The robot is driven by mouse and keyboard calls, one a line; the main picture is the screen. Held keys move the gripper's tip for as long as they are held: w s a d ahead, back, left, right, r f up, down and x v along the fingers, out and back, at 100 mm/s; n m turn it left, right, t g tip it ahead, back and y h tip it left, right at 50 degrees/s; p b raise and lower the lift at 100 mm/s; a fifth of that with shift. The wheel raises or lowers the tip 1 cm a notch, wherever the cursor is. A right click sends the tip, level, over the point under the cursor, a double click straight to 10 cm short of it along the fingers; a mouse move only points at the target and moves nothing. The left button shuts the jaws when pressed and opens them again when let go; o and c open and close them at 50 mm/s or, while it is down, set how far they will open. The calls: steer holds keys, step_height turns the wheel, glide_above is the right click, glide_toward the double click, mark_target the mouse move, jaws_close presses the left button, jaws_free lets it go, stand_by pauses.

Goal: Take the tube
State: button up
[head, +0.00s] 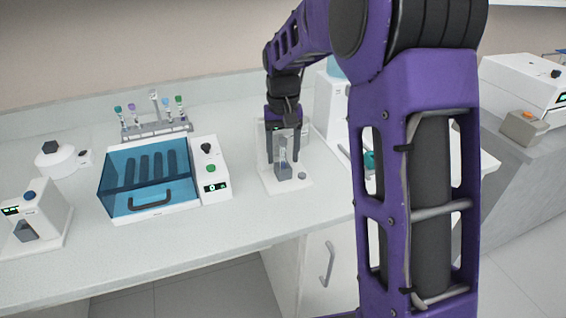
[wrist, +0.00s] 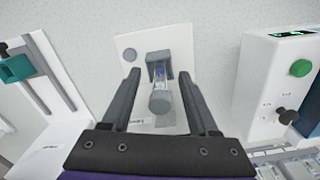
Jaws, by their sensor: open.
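The tube (wrist: 159,100) stands in a small grey holder on a white base plate (wrist: 128,44); in the wrist view its grey cap faces me. In the head view the tube (head: 284,156) shows between my fingers, above the holder (head: 284,171). My gripper (wrist: 156,100) is open, with one finger on each side of the tube and a visible gap to both. In the head view my gripper (head: 283,160) points down over the white device. The lower end of the tube is hidden in the holder.
A blue-lidded machine (head: 150,182) with a control panel stands left of the device. Behind it is a rack (head: 155,127) with several coloured-cap tubes. A small white device (head: 32,218) stands far left. The front of the counter is clear.

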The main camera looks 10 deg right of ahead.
steer(key=shift+f, duration=0.2)
jaws_close()
step_height(320, 180, up, 10)
steer(key=shift+r+p, duration=0.1)
steer(key=shift+p, duration=0.75)
steer(key=shift+s, duration=0.1)
